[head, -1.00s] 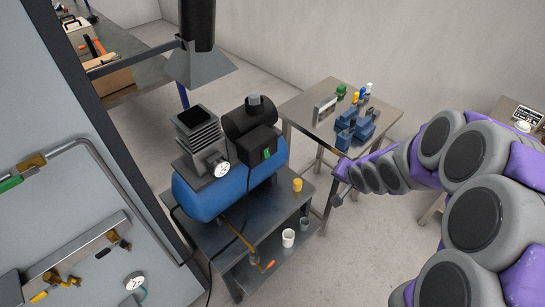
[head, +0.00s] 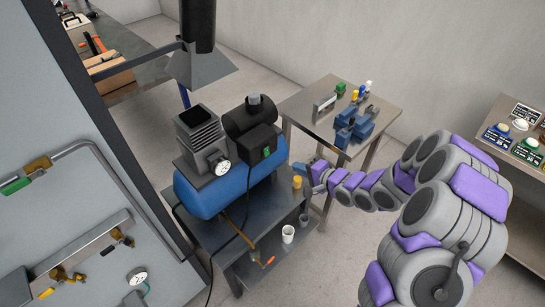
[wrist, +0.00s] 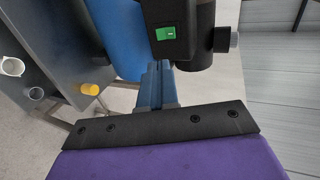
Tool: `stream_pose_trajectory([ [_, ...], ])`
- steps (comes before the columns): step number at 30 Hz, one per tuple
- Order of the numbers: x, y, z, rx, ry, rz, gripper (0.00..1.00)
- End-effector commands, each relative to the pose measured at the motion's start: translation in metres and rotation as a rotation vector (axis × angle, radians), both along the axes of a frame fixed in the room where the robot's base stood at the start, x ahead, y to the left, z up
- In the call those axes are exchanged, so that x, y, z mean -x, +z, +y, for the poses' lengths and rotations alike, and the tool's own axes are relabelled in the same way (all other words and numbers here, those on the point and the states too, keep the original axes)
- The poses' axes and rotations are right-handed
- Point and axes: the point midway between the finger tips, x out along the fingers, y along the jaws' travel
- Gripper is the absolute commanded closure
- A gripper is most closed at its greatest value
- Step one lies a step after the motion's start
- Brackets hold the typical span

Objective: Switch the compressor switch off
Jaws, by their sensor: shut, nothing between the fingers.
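The compressor has a blue tank (head: 232,190) and stands on a metal cart. Its switch is a small green rocker (head: 266,152) on the front of a black box (head: 258,139). In the wrist view the green switch (wrist: 166,33) is near the top centre on the black box (wrist: 168,10). My gripper (head: 304,169) is at the right end of the tank, lower than the switch and to its right. In the wrist view its blue fingers (wrist: 158,68) are together and empty, pointing up toward the switch's lower edge. I cannot tell the exact gap.
A metal table (head: 296,105) with blue parts (head: 352,132) is behind my arm. A panel with pipes (head: 60,190) fills the left.

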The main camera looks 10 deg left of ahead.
Motion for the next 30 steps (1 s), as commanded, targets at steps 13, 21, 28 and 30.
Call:
stream_pose_trajectory([
  [13,-0.009,-0.007,0.012,0.001,0.002,-0.002,1.00],
  [21,-0.033,-0.024,0.044,0.004,0.003,-0.001,1.00],
  [28,-0.054,-0.038,0.072,0.004,0.002,-0.001,1.00],
  [30,-0.061,-0.042,0.079,0.004,0.001,-0.002,1.00],
])
